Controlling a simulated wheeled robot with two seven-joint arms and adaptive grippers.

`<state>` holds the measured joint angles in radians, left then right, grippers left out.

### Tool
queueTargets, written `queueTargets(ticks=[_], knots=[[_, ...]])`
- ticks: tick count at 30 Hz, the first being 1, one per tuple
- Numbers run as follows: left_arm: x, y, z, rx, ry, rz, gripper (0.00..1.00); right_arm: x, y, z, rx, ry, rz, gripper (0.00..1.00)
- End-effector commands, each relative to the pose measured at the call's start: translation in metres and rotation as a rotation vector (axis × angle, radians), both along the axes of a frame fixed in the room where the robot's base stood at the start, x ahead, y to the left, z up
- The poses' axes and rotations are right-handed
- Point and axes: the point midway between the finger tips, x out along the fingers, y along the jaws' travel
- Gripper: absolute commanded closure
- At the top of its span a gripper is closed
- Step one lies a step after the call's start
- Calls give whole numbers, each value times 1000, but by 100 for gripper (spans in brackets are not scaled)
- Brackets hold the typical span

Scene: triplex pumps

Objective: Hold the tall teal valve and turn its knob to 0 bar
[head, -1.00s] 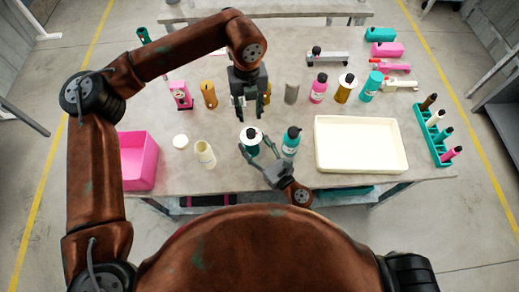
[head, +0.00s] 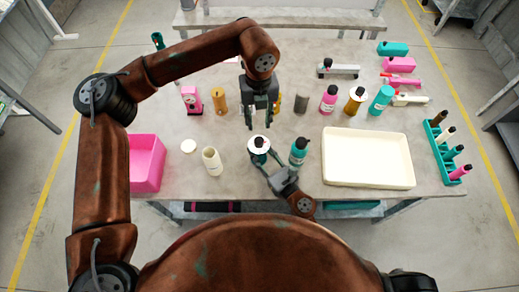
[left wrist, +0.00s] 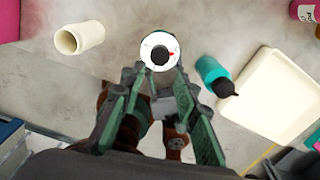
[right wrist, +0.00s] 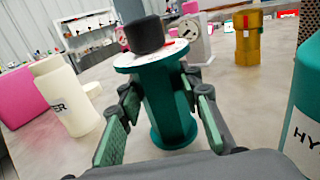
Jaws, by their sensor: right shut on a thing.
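The tall teal valve has a white dial disc and a black knob on top. It stands upright on the table in the head view (head: 259,142), and its teal body shows in the right wrist view (right wrist: 168,105). My right gripper (head: 266,162) is shut on its body, one finger on each side, below the disc. My left gripper (head: 260,118) is open and empty, above and behind the valve. In the left wrist view the white dial (left wrist: 160,49) and black knob lie beyond its spread fingers (left wrist: 160,125). The dial's markings are too small to read.
A teal bottle (head: 299,151) stands close to the right of the valve. A cream tray (head: 367,158) is to the right. Several bottles and pump parts stand behind.

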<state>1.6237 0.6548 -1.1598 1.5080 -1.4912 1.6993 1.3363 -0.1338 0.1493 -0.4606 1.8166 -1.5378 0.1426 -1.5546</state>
Motion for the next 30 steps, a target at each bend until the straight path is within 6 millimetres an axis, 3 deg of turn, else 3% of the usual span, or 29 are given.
queueTargets(ticks=[8,11,14,21,26,30], knots=[[0,0,0,0,0,0,70,0,0,0,0,0,0,100],[0,0,2,0,-1,21,63,0,0,0,0,0,0,100],[1,0,8,0,-2,105,57,0,0,0,0,0,0,100],[0,0,20,1,0,314,57,0,0,0,0,0,-1,100],[0,0,6,2,1,337,57,0,0,0,0,0,-1,100],[-1,0,-20,2,3,336,57,0,0,0,0,0,-1,100]])
